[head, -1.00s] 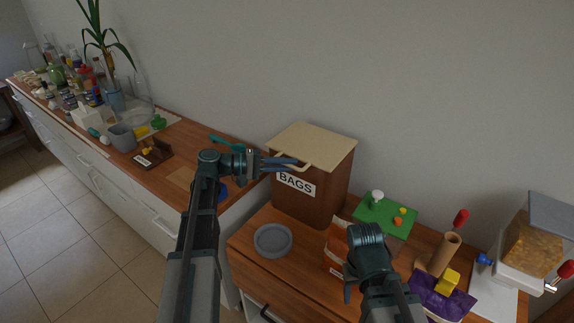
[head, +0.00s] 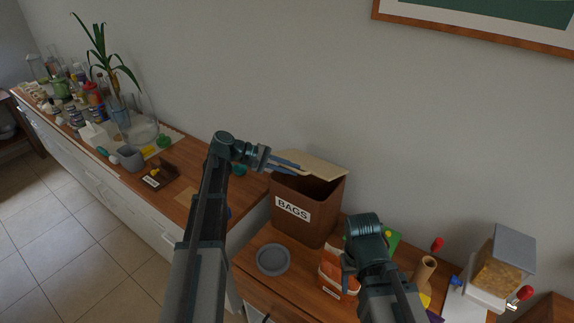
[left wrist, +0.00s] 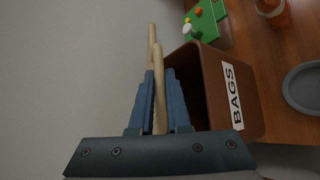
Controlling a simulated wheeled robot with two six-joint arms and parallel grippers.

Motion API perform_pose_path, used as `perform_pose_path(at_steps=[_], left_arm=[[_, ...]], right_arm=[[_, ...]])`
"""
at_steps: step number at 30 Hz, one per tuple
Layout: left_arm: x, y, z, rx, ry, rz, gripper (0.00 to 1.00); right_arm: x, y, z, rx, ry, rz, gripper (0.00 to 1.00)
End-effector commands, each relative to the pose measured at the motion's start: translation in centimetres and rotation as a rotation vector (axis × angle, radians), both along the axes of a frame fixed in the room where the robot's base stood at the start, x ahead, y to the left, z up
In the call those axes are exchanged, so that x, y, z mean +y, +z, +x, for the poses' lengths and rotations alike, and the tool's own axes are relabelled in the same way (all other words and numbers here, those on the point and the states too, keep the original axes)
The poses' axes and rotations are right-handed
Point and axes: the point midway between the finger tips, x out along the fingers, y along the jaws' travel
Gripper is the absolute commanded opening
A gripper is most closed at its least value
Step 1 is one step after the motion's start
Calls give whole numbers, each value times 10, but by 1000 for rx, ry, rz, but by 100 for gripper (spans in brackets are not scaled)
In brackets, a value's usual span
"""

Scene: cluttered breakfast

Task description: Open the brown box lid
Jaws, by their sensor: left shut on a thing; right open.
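The brown box (head: 315,225) labelled BAGS stands on the wooden counter. Its cream lid (head: 318,166) is tilted up, with its front edge raised off the rim and the dark inside showing. In the left wrist view the handle (left wrist: 158,95) lies between the blue fingers, and the lid (left wrist: 152,45) shows nearly edge-on. The open box (left wrist: 232,75) is to the right of the fingers there. My right gripper (head: 347,272) is open and empty, low in front of the box; its fingers are partly hidden.
A grey round dish (head: 273,259) sits in front of the box. An orange-and-white packet (head: 335,272) stands beside my right gripper. The wall is close behind.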

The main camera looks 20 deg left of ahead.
Motion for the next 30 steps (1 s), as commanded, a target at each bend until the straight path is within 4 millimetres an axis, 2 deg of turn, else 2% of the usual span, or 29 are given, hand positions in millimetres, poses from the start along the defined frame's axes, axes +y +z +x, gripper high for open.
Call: perform_pose_path(at_steps=[1, 9, 14, 21, 30], left_arm=[[-1, 20, 8, 30, 0, 11, 0], [-9, 53, 32, 189, 0, 70, 0], [-17, 72, 51, 201, 0, 74, 0], [-31, 101, 93, 200, 1, 74, 0], [-49, 118, 142, 199, 1, 73, 0]], right_arm=[[0, 23, 0, 0, -1, 0, 58], [0, 76, 0, 0, -10, 2, 58], [0, 96, 0, 0, -13, 3, 58], [0, 125, -1, 2, -11, 2, 58], [0, 142, -1, 3, -9, 2, 58]])
